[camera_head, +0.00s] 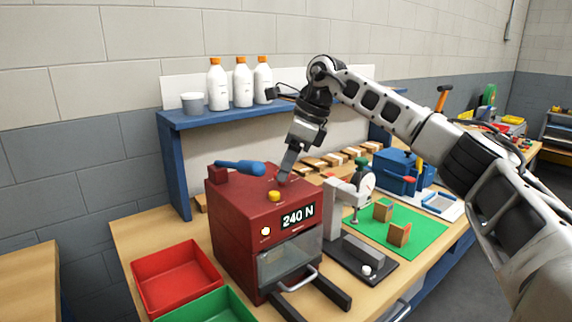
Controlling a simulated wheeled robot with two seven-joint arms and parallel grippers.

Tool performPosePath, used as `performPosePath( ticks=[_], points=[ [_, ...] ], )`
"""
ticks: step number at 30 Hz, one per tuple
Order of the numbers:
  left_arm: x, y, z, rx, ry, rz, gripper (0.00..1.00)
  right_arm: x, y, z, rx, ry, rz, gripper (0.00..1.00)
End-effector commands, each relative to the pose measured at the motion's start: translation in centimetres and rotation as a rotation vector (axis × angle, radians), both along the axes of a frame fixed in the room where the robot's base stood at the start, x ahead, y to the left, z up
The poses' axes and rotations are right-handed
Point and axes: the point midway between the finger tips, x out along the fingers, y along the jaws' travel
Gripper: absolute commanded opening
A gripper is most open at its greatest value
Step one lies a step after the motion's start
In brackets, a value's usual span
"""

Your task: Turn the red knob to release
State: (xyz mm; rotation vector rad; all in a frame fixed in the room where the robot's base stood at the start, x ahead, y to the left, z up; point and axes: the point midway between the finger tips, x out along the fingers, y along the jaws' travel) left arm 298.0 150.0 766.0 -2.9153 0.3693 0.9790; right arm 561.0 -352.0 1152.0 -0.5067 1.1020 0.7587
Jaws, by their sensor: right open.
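A dark red machine (230,235) stands on the bench with a "240 N" display (298,216) on its front. On its top are a blue-handled lever (240,167) and a yellow button (274,196). A separate red knob on its top is hard to make out; the gripper may hide it. My right gripper (283,179) points down with its tips at the top of the machine, just behind the yellow button. Its jaws are open, and I see nothing held. Whether the tips touch the machine I cannot tell. My left gripper is out of view.
A red tray (176,278) and a green tray (209,306) sit at the front left. A dial gauge stand (341,205) and a green mat (420,240) with tan blocks are at right. White bottles (241,84) stand on the blue shelf (216,117) behind.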

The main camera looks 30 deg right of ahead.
Motion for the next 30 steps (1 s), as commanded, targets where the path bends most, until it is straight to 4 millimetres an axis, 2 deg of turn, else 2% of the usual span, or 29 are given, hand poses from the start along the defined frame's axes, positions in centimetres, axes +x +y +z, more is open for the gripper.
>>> performPosePath(
  ticks=[11, 12, 16, 17, 30],
  points=[
    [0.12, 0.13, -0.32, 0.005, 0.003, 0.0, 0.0, 0.19, 0.25, -0.65, 0.001, -0.001, 0.001, 0.52],
    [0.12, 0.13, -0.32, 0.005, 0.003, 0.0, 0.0, 0.19, 0.25, -0.65, 0.001, -0.001, 0.001, 0.47],
    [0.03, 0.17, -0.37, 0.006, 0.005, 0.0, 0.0, 0.18, 0.24, -0.63, 0.001, -0.001, 0.001, 0.1],
    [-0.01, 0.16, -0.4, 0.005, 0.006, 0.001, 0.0, 0.17, 0.25, -0.63, 0.001, -0.001, 0.001, 0.07],
    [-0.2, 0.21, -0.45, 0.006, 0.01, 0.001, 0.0, 0.1, 0.32, -0.69, 0.0, 0.0, -0.075, 0.08]
  ],
)
